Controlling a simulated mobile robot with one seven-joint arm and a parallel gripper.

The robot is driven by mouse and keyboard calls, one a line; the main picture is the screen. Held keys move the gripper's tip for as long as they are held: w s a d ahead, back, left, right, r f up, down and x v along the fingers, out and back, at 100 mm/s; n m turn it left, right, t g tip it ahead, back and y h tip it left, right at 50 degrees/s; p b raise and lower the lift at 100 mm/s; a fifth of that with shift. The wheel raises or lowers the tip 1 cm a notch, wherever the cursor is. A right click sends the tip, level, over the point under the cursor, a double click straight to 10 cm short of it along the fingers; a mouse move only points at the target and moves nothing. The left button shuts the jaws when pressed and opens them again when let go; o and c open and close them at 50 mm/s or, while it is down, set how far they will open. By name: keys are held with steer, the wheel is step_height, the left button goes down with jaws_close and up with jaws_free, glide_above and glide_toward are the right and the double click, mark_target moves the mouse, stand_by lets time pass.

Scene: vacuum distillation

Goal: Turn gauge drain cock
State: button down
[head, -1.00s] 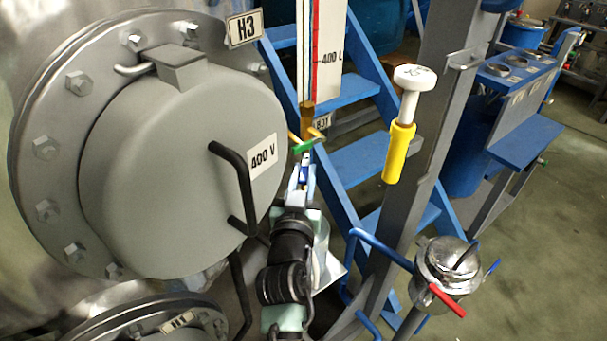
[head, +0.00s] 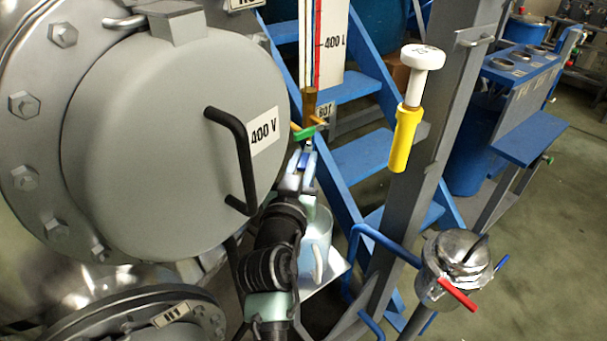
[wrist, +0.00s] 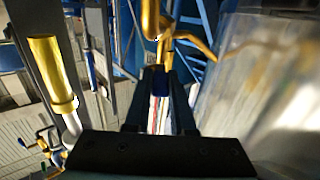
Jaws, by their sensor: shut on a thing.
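The gauge drain cock (head: 309,112) is a brass fitting at the foot of the white gauge board, with a green handle (head: 305,133) below it. My gripper (head: 305,158) reaches up to the green handle from below and is shut on it; the exact contact is small in the head view. In the wrist view brass pipework (wrist: 152,22) shows just beyond my fingertips (wrist: 160,82). The fingers hide most of the handle there.
A grey vessel cover (head: 150,140) with a black handle stands close to the left of my arm. A metal bucket (head: 318,235) is beside my wrist, below the cock. Blue steps (head: 365,155) are behind.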

steer(key=shift+a+m+h+b, duration=0.2)
steer(key=shift+m+h+b, duration=0.2)
steer(key=shift+b, duration=0.45)
steer(key=c, duration=0.8)
jaws_free()
steer(key=shift+o, duration=0.2)
steer(key=p, duration=0.3)
steer(key=shift+w+d+r+n+y+p, duration=0.2)
steer(key=shift+r+n+y+p, duration=0.1)
steer(key=shift+n+y+p, duration=0.1)
steer(key=shift+s+y+p, duration=0.1)
steer(key=shift+y+p, duration=0.2)
steer(key=shift+p, duration=0.3)
